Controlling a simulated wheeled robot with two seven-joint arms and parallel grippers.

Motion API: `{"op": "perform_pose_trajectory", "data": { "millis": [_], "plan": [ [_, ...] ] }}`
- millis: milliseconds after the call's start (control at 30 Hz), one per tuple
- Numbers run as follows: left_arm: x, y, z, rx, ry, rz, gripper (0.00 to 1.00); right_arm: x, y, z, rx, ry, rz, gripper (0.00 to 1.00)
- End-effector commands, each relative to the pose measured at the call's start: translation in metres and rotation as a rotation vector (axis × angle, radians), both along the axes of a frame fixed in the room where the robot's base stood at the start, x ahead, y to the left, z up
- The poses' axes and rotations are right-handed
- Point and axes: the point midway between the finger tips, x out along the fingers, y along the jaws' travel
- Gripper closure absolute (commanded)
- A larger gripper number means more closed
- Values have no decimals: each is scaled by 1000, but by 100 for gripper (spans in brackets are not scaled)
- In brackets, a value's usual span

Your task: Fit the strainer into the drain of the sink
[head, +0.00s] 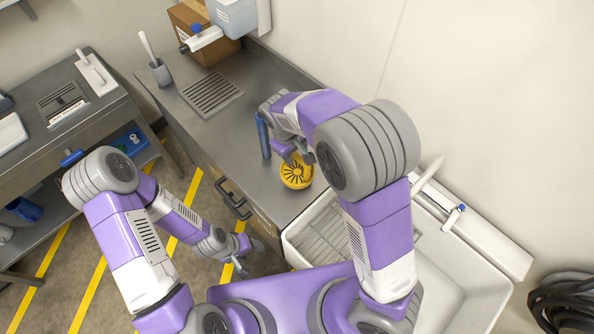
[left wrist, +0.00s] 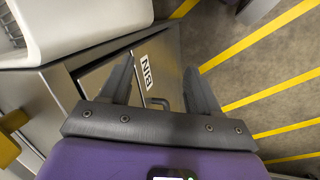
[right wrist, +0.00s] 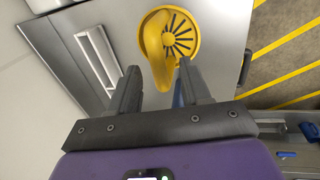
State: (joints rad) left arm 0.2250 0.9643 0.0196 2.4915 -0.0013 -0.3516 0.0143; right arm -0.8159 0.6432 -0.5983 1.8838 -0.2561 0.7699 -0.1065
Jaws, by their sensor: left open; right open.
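The yellow strainer (head: 297,174) lies on the steel counter left of the white sink (head: 291,247). In the right wrist view the strainer (right wrist: 183,38) shows dark radial slots and a raised yellow handle. My right gripper (head: 297,154) is open over the strainer; in its wrist view its fingers (right wrist: 159,72) stand either side of the handle's near end, not closed on it. My left gripper (head: 243,264) is open and empty, low in front of the cabinet; its fingers also show in the left wrist view (left wrist: 158,66). The drain is not visible; my right arm covers part of the sink.
A narrow blue object (head: 263,135) stands close beside my right gripper. A grated plate (head: 211,92), a brush holder (head: 160,72) and a cardboard box (head: 196,30) are further back. A tap (head: 428,176) is at the sink's wall side. A side bench (head: 60,115) stands left.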

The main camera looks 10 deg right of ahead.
Motion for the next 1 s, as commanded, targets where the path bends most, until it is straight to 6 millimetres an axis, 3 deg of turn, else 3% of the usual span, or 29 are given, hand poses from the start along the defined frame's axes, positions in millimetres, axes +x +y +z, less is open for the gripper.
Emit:
{"op": "perform_pose_trajectory", "data": {
  "millis": [200,533,833,1000],
  "plan": [
    [0,0,-6,0,-1,0,38,5,-6,-34,-2,3,-2,53],
    [0,0,-6,0,-1,0,38,6,-7,-40,0,1,-1,53],
    [0,0,-6,0,-1,0,38,6,-7,-40,0,1,-1,99],
    [0,0,-6,0,-1,0,38,6,-7,-40,0,0,-1,100]
  ]
}}
